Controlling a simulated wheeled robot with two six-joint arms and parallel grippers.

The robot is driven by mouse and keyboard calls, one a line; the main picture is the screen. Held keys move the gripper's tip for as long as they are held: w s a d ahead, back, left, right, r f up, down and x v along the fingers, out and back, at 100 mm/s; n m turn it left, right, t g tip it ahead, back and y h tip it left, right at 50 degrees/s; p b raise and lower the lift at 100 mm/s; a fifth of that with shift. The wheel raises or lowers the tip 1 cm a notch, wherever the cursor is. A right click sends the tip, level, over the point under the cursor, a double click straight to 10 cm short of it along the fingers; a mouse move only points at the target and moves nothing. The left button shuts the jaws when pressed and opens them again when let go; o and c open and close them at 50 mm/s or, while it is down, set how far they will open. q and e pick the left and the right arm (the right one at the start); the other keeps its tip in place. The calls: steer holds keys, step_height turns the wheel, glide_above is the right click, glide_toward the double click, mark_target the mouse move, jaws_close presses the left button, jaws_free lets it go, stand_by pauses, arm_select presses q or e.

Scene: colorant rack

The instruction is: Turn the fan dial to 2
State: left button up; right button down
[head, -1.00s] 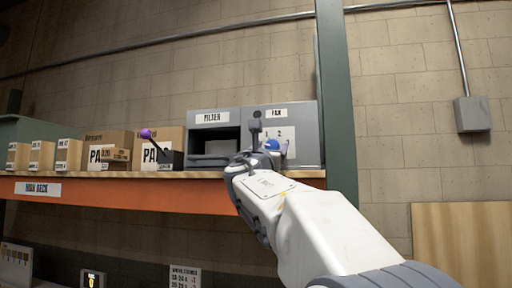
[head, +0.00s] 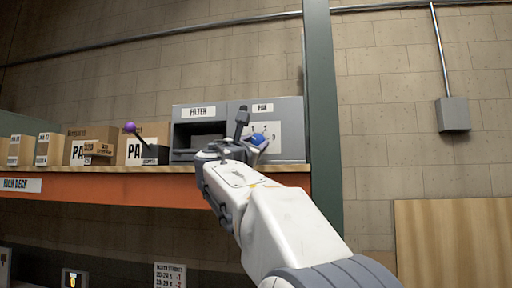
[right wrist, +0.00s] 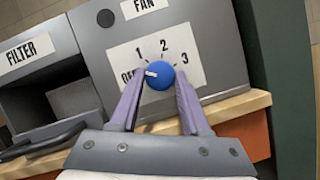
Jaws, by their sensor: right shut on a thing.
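The fan dial is a round blue knob (right wrist: 161,77) with a white pointer mark, on a white plate marked OFF, 1, 2 and 3. In the right wrist view the pointer is on the OFF side of the dial, at the left. My right gripper (right wrist: 160,74) has one finger on each side of the dial and is shut on it. In the head view the right gripper (head: 250,138) reaches up to the fan panel, and the blue dial (head: 258,139) shows partly behind it. My left gripper is not in view.
The grey fan and filter unit (head: 290,120) stands on the wooden shelf (head: 285,167), with an open filter bay at its left. A purple-knobbed lever (head: 131,127) and cardboard boxes (head: 92,145) stand further left. A green post (head: 322,120) rises close on the right.

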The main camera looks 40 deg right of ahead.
steer(key=m+g, duration=0.1)
steer(key=m, duration=0.3)
steer(key=shift+w+a+g, duration=0.15)
steer(key=shift+w+g, duration=0.05)
steer(key=shift+g, duration=0.2)
steer(key=m, duration=0.1)
steer(key=m+g, duration=0.1)
steer(key=m, duration=0.1)
steer(key=m+g+p, duration=0.1)
steer(key=shift+r+m+h, duration=0.25)
steer(key=shift+m+h, duration=0.05)
steer(key=shift+m, duration=0.1)
steer(key=m+p, duration=0.1)
steer(key=m, duration=0.1)
steer(key=m+g+y+p, duration=0.1)
steer(key=m, duration=0.1)
steer(key=m+g+p, duration=0.1)
steer(key=m, duration=0.1)
steer(key=shift+a+r+m+y+p, duration=0.1)
steer(key=shift+r+m+y+p, duration=0.2)
steer(key=shift+m+g+y+p, duration=0.5)
steer(key=shift+m+p, duration=0.5)
steer(key=shift+m, duration=0.6)
steer(key=shift+f+y, duration=0.1)
steer(key=shift+y, duration=0.2)
steer(key=shift+c, duration=1.9)
jaws_free()
